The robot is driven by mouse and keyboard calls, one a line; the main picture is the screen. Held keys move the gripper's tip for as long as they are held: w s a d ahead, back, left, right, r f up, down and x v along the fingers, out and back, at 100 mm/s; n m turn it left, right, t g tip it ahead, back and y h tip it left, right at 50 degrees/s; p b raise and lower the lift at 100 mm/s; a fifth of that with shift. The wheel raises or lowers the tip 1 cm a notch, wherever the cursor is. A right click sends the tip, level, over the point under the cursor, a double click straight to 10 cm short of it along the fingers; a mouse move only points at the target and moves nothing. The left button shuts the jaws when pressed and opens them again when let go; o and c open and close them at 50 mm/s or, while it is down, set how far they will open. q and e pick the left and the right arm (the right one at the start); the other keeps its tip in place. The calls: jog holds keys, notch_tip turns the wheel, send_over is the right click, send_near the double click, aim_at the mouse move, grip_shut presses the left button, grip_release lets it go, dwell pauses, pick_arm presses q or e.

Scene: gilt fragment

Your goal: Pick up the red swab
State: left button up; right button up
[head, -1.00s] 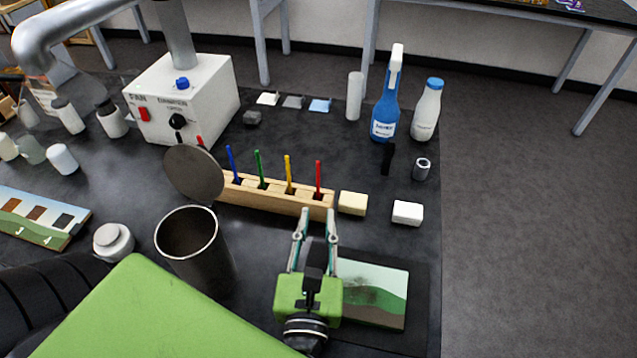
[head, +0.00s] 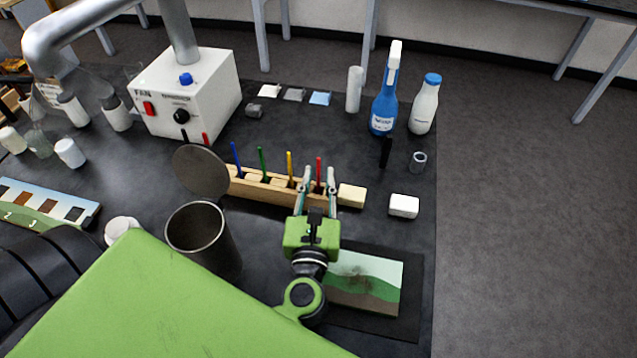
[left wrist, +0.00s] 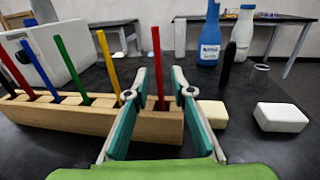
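A red swab (head: 318,168) stands upright at the right end of a wooden rack (head: 270,192), beside yellow, green and blue swabs. In the left wrist view, the red swab (left wrist: 156,62) rises between my fingertips. My left gripper (head: 318,178) is open at the right end of the rack, with one finger on each side of the swab. In the left wrist view, the left gripper (left wrist: 161,88) shows a gap between its fingers; I cannot tell whether either touches the swab. A second red stick (head: 206,139) stands near the rack's far left end. My right gripper is not in view.
A dark metal cup (head: 200,236) with a raised round lid (head: 200,170) stands left of my arm. Pale blocks (head: 404,206) lie right of the rack. A blue spray bottle (head: 384,105) and a white bottle (head: 425,105) stand behind. A landscape picture (head: 365,280) lies at front right.

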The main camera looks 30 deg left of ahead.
aim_at(319, 159)
pick_arm(q)
grip_shut()
jog(key=shift+r, duration=0.1)
notch_tip(319, 159, up, 10)
jog(key=p, duration=0.2)
jog(key=shift+p, duration=0.3)
